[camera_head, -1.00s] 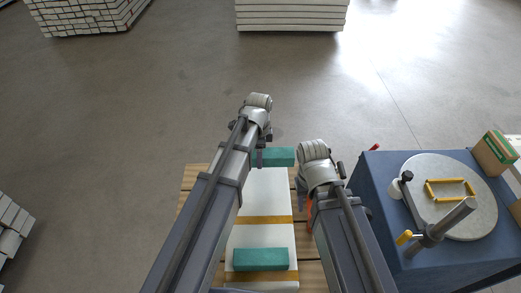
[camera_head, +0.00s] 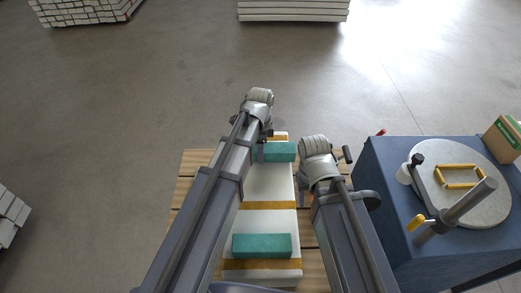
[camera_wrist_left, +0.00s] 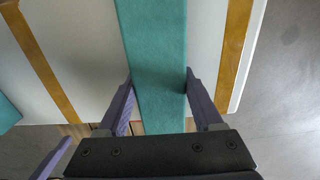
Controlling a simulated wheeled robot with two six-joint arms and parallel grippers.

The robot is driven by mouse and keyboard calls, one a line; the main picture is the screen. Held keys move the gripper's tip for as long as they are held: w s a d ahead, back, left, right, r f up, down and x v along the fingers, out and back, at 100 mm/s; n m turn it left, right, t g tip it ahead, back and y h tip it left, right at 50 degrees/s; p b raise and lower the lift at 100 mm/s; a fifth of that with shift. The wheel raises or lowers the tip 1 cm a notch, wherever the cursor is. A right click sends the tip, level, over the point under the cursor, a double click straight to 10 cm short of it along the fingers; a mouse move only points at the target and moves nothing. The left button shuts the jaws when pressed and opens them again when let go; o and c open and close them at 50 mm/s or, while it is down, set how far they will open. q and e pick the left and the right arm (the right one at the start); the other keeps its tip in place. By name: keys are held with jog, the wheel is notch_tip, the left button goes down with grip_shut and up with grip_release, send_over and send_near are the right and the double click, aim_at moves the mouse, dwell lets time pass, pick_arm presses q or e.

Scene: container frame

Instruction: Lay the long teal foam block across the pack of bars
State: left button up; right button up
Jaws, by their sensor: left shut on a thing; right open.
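The pack of bars (camera_head: 270,186) is a long white bundle with orange straps on a wooden pallet. My left gripper (camera_wrist_left: 158,78) is shut on a long teal foam block (camera_head: 277,152), with one finger on each side. The block lies crosswise over the far part of the pack, just nearer than the far strap. I cannot tell whether it touches the pack. A second teal block (camera_head: 261,245) lies across the near part, by the near strap. My right gripper (camera_head: 303,192) is open and empty beside the pack's right side, its fingers mostly hidden by its wrist.
A blue table (camera_head: 385,185) stands at the right with a round grey plate (camera_head: 487,205), yellow bars and a clamp-like lever. A cardboard box (camera_head: 504,138) is at its far corner. Other stacks lie on the floor at the back and left. The floor beyond the pallet is clear.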

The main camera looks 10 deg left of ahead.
pick_arm(q)
jog(key=shift+f+b, duration=0.6)
jog(key=shift+f, duration=0.05)
dwell(0.4)
jog(key=o, duration=1.4)
jog(key=shift+c, duration=0.2)
jog(key=shift+r, duration=0.2)
notch_tip(320, 180, up, 8)
jog(key=p, duration=0.8)
jog(key=shift+f, duration=0.2)
jog(key=shift+f, duration=0.1)
jog(key=shift+s+d, duration=0.1)
jog(key=shift+s, duration=0.1)
jog(key=s+d+n, duration=0.2)
jog(key=s+n, duration=0.4)
jog(key=s, duration=0.1)
jog(key=s+d+n+y, duration=0.1)
jog(key=s+d+n, duration=0.2)
jog(key=s+n, duration=0.3)
jog(key=shift+s+d, duration=0.35)
jog(key=shift+s, duration=0.85)
